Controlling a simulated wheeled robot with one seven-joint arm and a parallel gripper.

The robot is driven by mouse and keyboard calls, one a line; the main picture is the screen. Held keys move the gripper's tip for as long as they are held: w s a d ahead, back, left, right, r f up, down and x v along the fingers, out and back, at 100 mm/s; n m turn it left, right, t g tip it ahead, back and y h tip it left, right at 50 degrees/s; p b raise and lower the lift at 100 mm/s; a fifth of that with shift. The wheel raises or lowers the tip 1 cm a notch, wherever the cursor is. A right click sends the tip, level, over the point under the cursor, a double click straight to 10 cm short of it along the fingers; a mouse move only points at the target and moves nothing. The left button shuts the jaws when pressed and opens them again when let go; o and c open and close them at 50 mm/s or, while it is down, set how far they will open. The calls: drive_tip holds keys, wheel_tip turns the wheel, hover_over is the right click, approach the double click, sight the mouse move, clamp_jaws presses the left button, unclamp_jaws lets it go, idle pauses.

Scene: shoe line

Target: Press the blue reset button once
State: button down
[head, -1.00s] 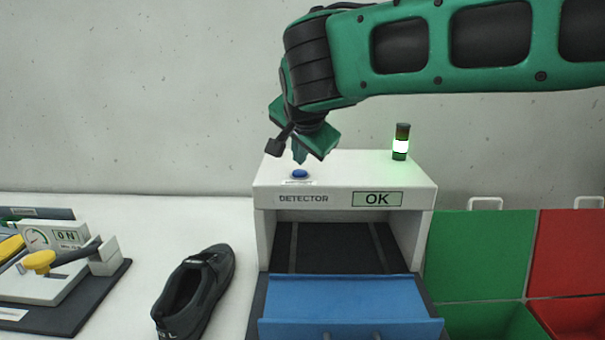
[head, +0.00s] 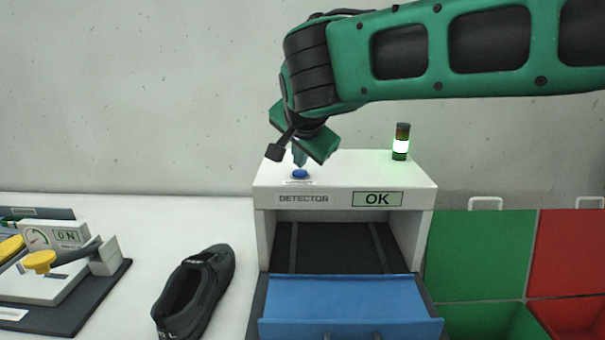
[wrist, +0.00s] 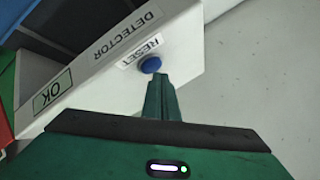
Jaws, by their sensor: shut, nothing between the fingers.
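The blue reset button (head: 300,174) sits on top of the white detector box (head: 345,172), near its left front corner. In the wrist view the button (wrist: 151,64) shows beside a RESET label (wrist: 140,52). My gripper (head: 299,160) is shut and empty, pointing down just over the button. In the wrist view its closed fingertips (wrist: 159,76) are right at the button's near edge. I cannot tell whether they touch it.
The detector's display (head: 377,199) reads OK and a stack light (head: 401,146) glows green. A blue drawer or flap (head: 345,300) is at the front. A black shoe (head: 195,290) lies left. Green (head: 480,255) and red (head: 570,255) bins stand right. A gauge fixture (head: 60,290) is far left.

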sight(301, 174)
drive_tip(key=shift+f, duration=0.55)
idle(0.9)
drive_tip(key=shift+r, duration=0.95)
drive_tip(key=shift+r, duration=0.1)
drive_tip(key=shift+r, duration=2.4)
